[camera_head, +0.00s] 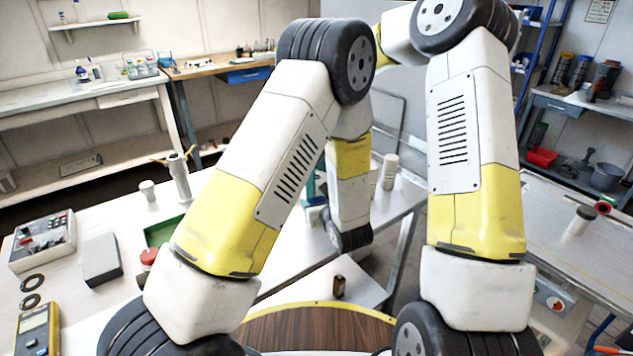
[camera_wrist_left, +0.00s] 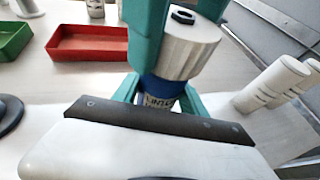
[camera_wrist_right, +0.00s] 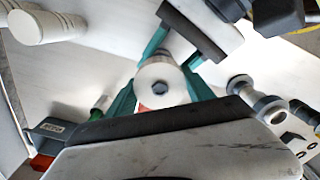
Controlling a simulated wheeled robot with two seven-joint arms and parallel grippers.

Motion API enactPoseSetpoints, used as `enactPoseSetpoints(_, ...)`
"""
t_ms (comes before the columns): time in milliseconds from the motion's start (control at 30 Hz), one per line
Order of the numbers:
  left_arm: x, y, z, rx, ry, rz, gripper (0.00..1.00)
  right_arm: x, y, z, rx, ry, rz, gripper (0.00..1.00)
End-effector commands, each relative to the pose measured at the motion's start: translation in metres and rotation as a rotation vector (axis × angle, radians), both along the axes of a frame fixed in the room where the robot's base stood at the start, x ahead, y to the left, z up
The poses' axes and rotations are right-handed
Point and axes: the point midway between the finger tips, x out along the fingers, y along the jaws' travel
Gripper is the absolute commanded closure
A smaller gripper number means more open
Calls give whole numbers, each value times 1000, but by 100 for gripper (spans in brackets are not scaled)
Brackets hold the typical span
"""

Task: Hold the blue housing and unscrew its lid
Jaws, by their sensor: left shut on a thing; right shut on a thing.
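The blue housing (camera_wrist_left: 160,92) stands between the teal fingers of my left gripper (camera_wrist_left: 160,104) in the left wrist view; part of its label shows. Its pale ribbed lid (camera_wrist_left: 188,48), with a dark hex piece on top, sits on it. Teal fingers of my right gripper reach down beside the lid. In the right wrist view I look onto the lid (camera_wrist_right: 160,80) end-on, with the fingers of my right gripper (camera_wrist_right: 160,92) closed around it. The left gripper's fingers come in from the top there. My arms hide the housing and lid in the head view.
A red tray (camera_wrist_left: 88,54) and a green tray (camera_wrist_left: 10,38) lie left of the housing. White cylinders (camera_wrist_left: 272,82) stand close on the right. In the head view, a control box (camera_head: 42,242), a grey block (camera_head: 102,260) and a small brown bottle (camera_head: 338,287) lie around the arms.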

Motion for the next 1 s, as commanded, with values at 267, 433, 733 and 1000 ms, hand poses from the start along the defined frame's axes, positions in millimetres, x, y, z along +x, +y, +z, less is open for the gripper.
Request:
enactPoseSetpoints(267, 0, 0, 0, 0, 0, 0, 100, 0, 0, 10, 0, 0, 1, 88)
enactPoseSetpoints(433, 0, 0, 0, 0, 0, 0, 100, 0, 1, 16, 1, 1, 1, 88)
enactPoseSetpoints(733, 0, 0, 0, 0, 0, 0, 100, 0, 0, 17, 0, 1, 0, 88)
enactPoseSetpoints(1000, 0, 0, 0, 0, 0, 0, 100, 1, 0, 35, 1, -4, -1, 88)
